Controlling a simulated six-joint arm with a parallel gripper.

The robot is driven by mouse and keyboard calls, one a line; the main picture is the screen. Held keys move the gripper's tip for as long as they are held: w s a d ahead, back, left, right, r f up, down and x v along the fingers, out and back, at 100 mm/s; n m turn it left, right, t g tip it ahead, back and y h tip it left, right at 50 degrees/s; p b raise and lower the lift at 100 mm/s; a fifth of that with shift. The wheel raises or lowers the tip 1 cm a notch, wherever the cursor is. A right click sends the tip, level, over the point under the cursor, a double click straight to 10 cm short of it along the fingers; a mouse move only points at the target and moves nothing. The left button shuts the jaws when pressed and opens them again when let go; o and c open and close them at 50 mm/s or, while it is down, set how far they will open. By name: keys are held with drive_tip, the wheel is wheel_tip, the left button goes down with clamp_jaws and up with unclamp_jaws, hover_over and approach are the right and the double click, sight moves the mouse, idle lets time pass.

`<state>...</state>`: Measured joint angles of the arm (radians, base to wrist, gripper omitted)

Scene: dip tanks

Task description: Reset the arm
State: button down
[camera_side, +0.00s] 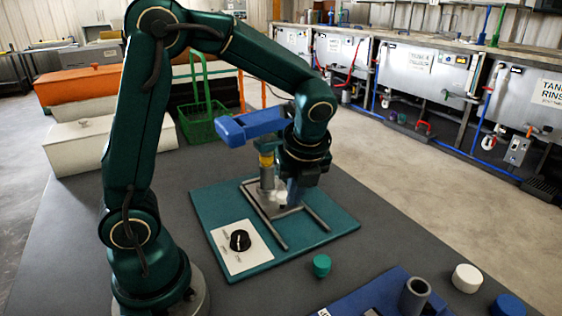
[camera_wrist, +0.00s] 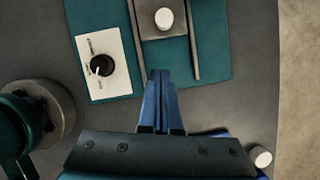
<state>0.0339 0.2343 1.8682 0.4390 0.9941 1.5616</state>
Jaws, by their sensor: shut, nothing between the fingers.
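My gripper (camera_side: 293,198) is shut and empty, pointing down above the teal board (camera_side: 330,222) in the side view. In the wrist view its blue fingers (camera_wrist: 162,74) are pressed together. A metal fixture (camera_side: 267,176) with a blue overhanging head (camera_side: 250,122) stands on the board. A white round piece (camera_wrist: 164,18) on the fixture lies ahead of the fingertips in the wrist view. A black dial knob (camera_side: 240,240) on a white plate (camera_wrist: 119,82) is to the left of the fingers. Whether the fingertips touch anything is unclear.
A green cap (camera_side: 321,265) stands on the grey table (camera_side: 400,240) by the board. A blue tray (camera_side: 375,295) holding a grey cup (camera_side: 414,297) is at the front right. A white cap (camera_side: 467,278) and a blue cap (camera_side: 508,305) stand beside it.

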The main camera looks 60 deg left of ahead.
wheel_tip(320, 180, up, 7)
drive_tip(key=s+d+n+t, duration=0.1)
drive_tip(key=s+d, duration=0.1)
drive_tip(key=s, duration=0.1)
drive_tip(key=s+d+n+t+h, duration=0.1)
drive_tip(key=s+n, duration=0.3)
drive_tip(key=n, duration=0.6)
drive_tip(key=s+d+f+n+t+h, duration=0.1)
drive_tip(key=s+d+n+t+h, duration=0.1)
drive_tip(key=n, duration=0.8)
drive_tip(key=shift+s+d+h, duration=0.6)
drive_tip(key=shift+s+d, duration=0.25)
drive_tip(key=shift+d, duration=0.25)
